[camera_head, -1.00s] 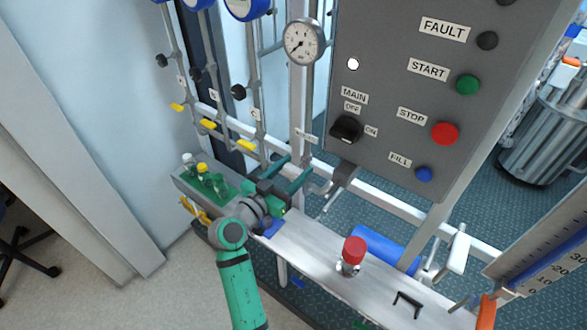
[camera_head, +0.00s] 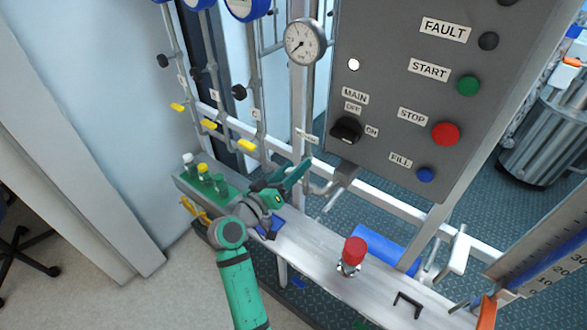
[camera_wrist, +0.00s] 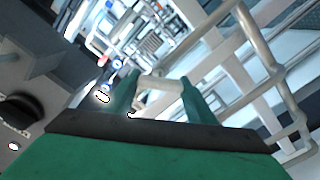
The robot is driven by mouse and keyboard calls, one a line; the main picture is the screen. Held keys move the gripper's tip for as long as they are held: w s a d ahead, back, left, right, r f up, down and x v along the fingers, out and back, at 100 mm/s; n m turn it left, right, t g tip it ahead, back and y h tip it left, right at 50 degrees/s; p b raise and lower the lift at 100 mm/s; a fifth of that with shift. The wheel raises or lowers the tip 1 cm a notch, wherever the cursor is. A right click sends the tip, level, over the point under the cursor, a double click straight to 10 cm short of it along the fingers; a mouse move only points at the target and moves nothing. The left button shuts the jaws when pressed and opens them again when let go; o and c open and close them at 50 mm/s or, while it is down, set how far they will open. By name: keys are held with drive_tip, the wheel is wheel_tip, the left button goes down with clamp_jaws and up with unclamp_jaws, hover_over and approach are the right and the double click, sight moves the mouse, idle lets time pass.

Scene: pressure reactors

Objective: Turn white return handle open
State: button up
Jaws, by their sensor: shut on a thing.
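My gripper (camera_head: 301,168) reaches over the bench to the pipework below the grey control panel, near a small white label (camera_head: 307,136) too small to read. In the wrist view its two green fingers (camera_wrist: 161,92) stand on either side of a short white handle (camera_wrist: 160,83), and the gripper is shut on it. The handle lies crosswise between the fingertips in that view. In the head view the fingers and hand hide the handle.
The control panel (camera_head: 400,100) hangs just above and right of my gripper. A rack of bottles (camera_head: 205,182) stands left of the hand. A red-capped valve (camera_head: 354,250) and a white lever (camera_head: 458,252) are farther right. Yellow-handled valves (camera_head: 246,146) line the pipes at left.

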drive_tip(key=n, duration=0.5)
drive_tip(key=shift+a+f+n, duration=0.1)
drive_tip(key=shift+f+n, duration=0.05)
drive_tip(key=shift+n, duration=0.15)
drive_tip(key=n, duration=0.5)
drive_tip(key=shift+f, duration=0.15)
idle(0.3)
drive_tip(key=o, duration=1)
drive_tip(key=shift+o, duration=0.2)
drive_tip(key=v, duration=1)
drive_tip(key=shift+s+a, duration=0.25)
drive_tip(key=shift+s, duration=0.05)
